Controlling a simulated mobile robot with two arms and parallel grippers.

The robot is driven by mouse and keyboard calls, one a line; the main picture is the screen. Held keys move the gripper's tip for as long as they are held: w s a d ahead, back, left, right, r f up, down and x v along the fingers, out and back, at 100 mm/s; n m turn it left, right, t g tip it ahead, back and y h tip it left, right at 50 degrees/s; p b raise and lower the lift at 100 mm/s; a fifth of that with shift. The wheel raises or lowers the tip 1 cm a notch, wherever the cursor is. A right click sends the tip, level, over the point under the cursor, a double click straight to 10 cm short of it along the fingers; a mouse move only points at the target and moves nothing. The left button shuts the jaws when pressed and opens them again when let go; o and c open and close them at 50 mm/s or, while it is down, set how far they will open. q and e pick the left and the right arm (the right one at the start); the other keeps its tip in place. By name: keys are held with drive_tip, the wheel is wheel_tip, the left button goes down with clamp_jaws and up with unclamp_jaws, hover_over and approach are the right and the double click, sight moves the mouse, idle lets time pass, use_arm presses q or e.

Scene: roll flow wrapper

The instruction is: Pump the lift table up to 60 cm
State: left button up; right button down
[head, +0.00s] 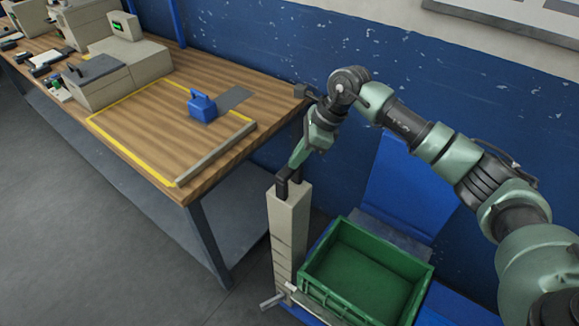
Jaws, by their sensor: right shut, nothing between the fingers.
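A beige upright column (287,232) with dark lines across it stands at the front left of a green crate (432,268). A blue surface (446,306) shows beside the crate, and I take it to be part of the lift table. A small grey bar (272,301) sticks out low at the column's foot. My right gripper (285,187) points down at the top of the column, shut with nothing between its fingers. I cannot tell whether its fingertips touch the column. My left gripper is out of view.
A wooden workbench (150,135) with a yellow outline, a grey bar (217,152) and a blue handled object (202,107) stands to the left. Beige machines (125,60) sit farther back. A blue wall closes the back. Grey floor is clear at the lower left.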

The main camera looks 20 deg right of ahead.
sight(297, 171)
wheel_tip(297, 171, down, 5)
drive_tip(key=b, duration=0.4)
drive_tip(key=shift+r, duration=0.25)
drive_tip(key=shift+s+d+r, duration=0.2)
drive_tip(key=shift+d, duration=0.4)
drive_tip(key=shift+s+d+r, duration=0.15)
drive_tip(key=shift+d, duration=0.4)
drive_tip(key=shift+s+d+r, duration=0.15)
drive_tip(key=shift+d+r, duration=0.05)
drive_tip(key=shift+d, duration=0.2)
drive_tip(key=shift+r, duration=0.2)
drive_tip(key=b+v, duration=0.2)
drive_tip(key=v, duration=0.5)
drive_tip(key=shift+d+r, duration=0.15)
drive_tip(key=shift+d, duration=0.05)
